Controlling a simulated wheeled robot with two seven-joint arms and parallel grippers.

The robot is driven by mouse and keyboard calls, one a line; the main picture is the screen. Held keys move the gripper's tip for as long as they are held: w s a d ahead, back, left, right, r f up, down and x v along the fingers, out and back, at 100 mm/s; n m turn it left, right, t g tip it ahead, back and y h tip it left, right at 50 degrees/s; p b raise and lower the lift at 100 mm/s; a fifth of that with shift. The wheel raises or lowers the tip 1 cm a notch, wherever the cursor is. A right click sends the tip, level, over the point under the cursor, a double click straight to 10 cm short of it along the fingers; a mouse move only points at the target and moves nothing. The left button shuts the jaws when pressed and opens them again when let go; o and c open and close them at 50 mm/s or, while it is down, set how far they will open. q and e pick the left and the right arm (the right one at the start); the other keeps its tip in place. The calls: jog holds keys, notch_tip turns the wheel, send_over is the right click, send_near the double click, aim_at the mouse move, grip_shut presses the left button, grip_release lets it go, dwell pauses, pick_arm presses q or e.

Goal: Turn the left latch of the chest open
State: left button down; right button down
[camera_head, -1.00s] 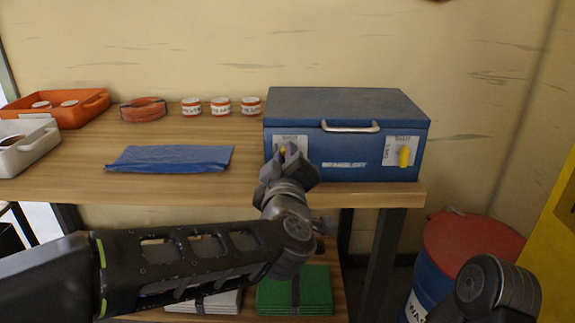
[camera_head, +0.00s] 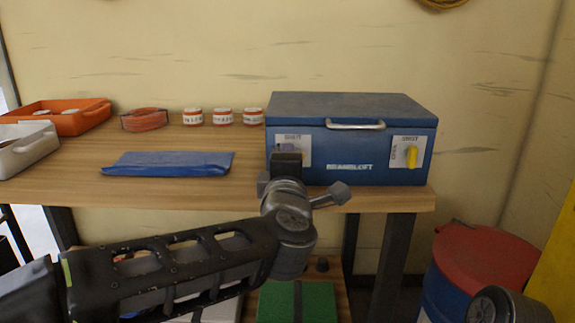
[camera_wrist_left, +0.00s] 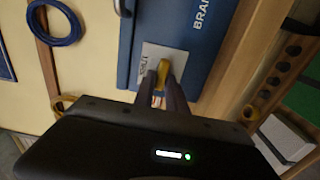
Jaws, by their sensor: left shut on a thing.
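The blue chest (camera_head: 350,108) stands closed at the right end of the wooden shelf, with a metal handle on its front. Its left latch is hidden behind my gripper in the head view. The wrist view shows this yellow left latch (camera_wrist_left: 163,70) on a white plate, between my fingertips. My left gripper (camera_head: 287,160) is at the chest's front left and shut on that latch; it also shows in the wrist view (camera_wrist_left: 168,88). The yellow right latch (camera_head: 411,156) stands nearly upright on its own plate. My right gripper is out of view.
A blue folded sheet (camera_head: 168,163), an orange coil (camera_head: 145,119), several small jars (camera_head: 222,116), an orange tray (camera_head: 85,120) and a white tray (camera_head: 30,150) are on the shelf left of the chest. A red-lidded drum (camera_head: 485,255) stands on the floor at right.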

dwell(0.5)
pick_arm(q)
jog(key=c, duration=1.4)
grip_release()
jog(key=shift+c, duration=0.2)
jog(key=s+p, duration=0.1)
jog(key=s, duration=0.7)
